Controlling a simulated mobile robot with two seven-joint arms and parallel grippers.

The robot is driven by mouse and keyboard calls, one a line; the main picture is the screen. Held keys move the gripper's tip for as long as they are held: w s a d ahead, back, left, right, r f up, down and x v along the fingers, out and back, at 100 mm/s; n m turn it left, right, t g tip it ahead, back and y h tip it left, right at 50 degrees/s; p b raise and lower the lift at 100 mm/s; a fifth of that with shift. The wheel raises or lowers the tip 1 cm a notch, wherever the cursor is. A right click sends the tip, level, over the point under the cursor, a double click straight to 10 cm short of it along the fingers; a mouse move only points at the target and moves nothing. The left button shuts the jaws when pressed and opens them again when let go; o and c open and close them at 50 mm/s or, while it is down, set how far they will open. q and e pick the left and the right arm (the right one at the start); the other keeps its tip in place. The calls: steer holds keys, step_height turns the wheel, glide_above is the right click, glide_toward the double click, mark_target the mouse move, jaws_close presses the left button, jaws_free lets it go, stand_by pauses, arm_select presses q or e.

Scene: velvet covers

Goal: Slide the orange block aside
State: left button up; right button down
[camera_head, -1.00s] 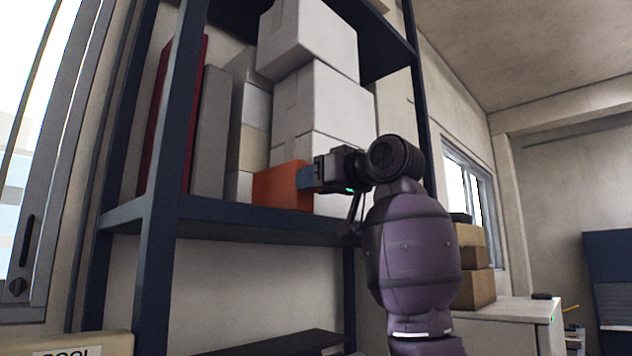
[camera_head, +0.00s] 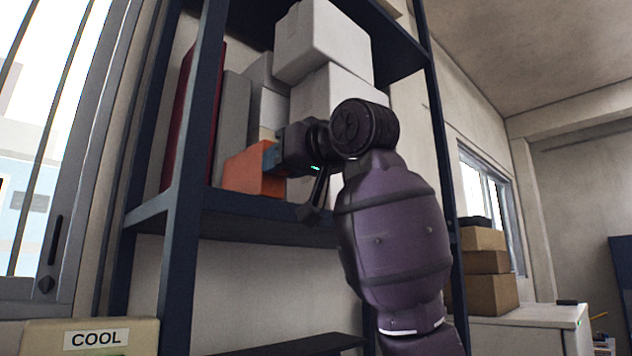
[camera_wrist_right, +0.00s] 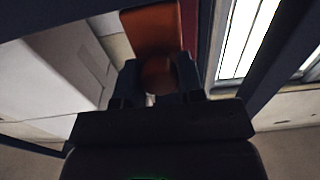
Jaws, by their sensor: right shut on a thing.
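The orange block (camera_head: 250,174) sits on the dark blue shelf (camera_head: 268,217), near its front left, in front of grey and white boxes. My right gripper (camera_head: 271,156) reaches in from the right and is shut on the block's right part. In the right wrist view, the orange block (camera_wrist_right: 150,28) extends beyond the two dark fingers of my right gripper (camera_wrist_right: 158,76), and part of it shows between them. The gripper and wrist hide part of the boxes behind. My left gripper is not in view.
Stacked white boxes (camera_head: 325,45) stand behind my right wrist. A grey box (camera_head: 232,125) and a dark red panel (camera_head: 194,120) stand left of the stack. The shelf's blue front post (camera_head: 186,190) is just left of the block. A box labelled COOL (camera_head: 92,338) is at lower left.

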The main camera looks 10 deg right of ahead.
steer(key=s+a, duration=0.4)
steer(key=a, duration=0.3)
steer(key=shift+s, duration=0.35)
steer(key=c, duration=0.9)
jaws_free()
steer(key=shift+o, duration=0.7)
steer(key=shift+w+d, duration=0.1)
